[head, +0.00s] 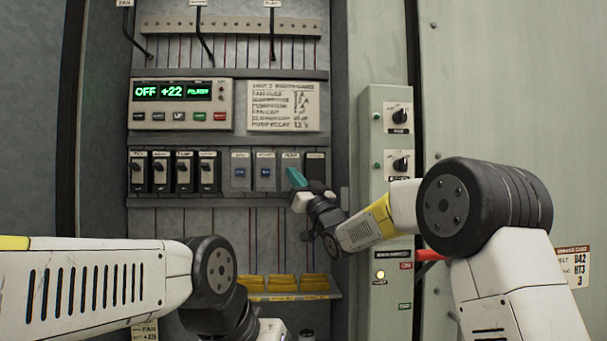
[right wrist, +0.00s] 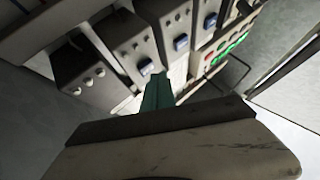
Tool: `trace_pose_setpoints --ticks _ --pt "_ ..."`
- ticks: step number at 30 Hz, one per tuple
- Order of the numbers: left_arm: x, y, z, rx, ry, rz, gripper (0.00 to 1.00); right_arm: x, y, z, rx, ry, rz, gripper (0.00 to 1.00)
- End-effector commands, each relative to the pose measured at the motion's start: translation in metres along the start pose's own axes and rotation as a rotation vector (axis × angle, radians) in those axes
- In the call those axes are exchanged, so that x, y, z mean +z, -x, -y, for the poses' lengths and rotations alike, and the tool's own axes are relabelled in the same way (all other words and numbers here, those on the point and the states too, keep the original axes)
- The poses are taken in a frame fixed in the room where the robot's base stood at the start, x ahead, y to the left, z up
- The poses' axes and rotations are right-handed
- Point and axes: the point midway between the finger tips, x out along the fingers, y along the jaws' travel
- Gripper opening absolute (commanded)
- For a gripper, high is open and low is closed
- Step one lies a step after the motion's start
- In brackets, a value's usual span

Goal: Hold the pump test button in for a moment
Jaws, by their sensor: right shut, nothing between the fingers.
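The pump relay (head: 290,158) is a grey module in the breaker row, right of two similar modules with blue buttons. My right gripper (head: 297,178) is shut and empty, its teal fingertips in front of this module and covering its lower face in the head view. In the right wrist view the shut teal fingertips (right wrist: 158,92) point at the modules. A blue button (right wrist: 145,66), apparently the pump relay's, shows just beside the tips. I cannot tell whether they touch it. My left arm is low at the left; its fingers are out of view.
A controller (head: 180,104) reads OFF +22 above the row. Black breakers (head: 172,172) stand left of the relays, and a blank-looking dark module (head: 315,170) is close on the right. A grey post with knobs (head: 390,125) stands right. Yellow parts (head: 282,283) sit on a shelf below.

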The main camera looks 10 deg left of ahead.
Motion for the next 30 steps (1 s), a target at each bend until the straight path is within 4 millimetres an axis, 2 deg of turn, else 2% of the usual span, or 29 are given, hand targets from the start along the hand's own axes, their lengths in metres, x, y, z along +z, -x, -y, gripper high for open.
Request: trace_pose_setpoints --ticks 12,24,30 --pt "0.0 0.0 0.0 0.0 0.0 0.0 0.0 -0.003 0.003 0.003 0.0 0.0 -0.001 0.0" --pt "0.0 0.0 0.0 0.0 0.0 0.0 0.0 -0.023 0.03 0.022 0.0 -0.002 -0.002 0.0" --pt "0.0 0.0 0.0 0.0 0.0 0.0 0.0 -0.027 0.037 0.027 0.0 0.0 -0.001 0.0"
